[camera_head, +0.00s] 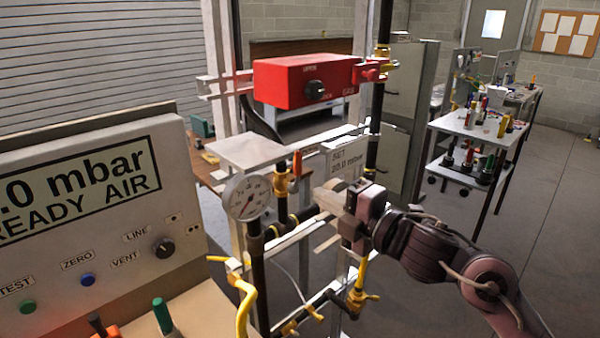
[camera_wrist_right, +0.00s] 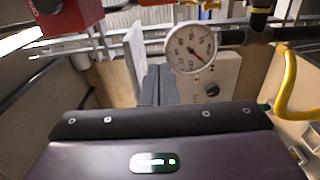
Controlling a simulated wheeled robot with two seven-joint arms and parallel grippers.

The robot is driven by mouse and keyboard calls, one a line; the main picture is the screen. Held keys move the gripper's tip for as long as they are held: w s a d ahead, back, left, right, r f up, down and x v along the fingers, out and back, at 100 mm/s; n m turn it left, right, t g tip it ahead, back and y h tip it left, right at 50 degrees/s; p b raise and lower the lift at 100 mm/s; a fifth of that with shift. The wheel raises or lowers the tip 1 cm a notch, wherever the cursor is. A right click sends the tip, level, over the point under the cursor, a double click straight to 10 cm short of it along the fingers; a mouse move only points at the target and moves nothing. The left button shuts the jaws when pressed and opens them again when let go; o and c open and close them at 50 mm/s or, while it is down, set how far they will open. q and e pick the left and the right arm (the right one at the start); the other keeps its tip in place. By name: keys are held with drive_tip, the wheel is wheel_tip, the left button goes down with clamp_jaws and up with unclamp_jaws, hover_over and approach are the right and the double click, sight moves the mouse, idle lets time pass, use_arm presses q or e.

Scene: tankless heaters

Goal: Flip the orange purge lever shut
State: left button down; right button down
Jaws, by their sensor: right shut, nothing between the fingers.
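The orange lever (camera_head: 297,163) stands upright beside a brass valve (camera_head: 281,180) on the black pipework in the head view. My right gripper (camera_head: 330,198) is just right of and below the lever, with a visible gap in the picture; depth between them is hard to judge. Its fingers (camera_wrist_right: 158,84) are shut and empty in the right wrist view. I cannot make out the lever in the wrist view. A round white gauge (camera_head: 246,197) is left of the lever; it also shows in the wrist view (camera_wrist_right: 190,48). My left gripper is not in view.
A red gas box (camera_head: 285,84) hangs above the pipes. A display panel (camera_head: 85,210) fills the left. A yellow hose (camera_head: 244,300) and yellow-handled valve (camera_head: 357,298) are lower down. A "SET 20.0 mbar" sign (camera_head: 346,160) is behind my gripper.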

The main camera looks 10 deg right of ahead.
sight(300, 171)
drive_tip(key=w+a+p, duration=0.1)
drive_tip(key=w+p, duration=0.1)
drive_tip(key=w, duration=0.1)
drive_tip(key=w+a+p, duration=0.1)
drive_tip(key=w+p, duration=0.1)
drive_tip(key=w, duration=0.2)
drive_tip(key=w+a+p, duration=0.1)
drive_tip(key=w+p, duration=0.1)
drive_tip(key=w, duration=0.1)
drive_tip(key=shift+w+a+r, duration=0.1)
drive_tip(key=shift+w+a, duration=0.2)
drive_tip(key=shift+w, duration=0.1)
drive_tip(key=shift+w+d, duration=0.3)
drive_tip(key=shift+d, duration=0.05)
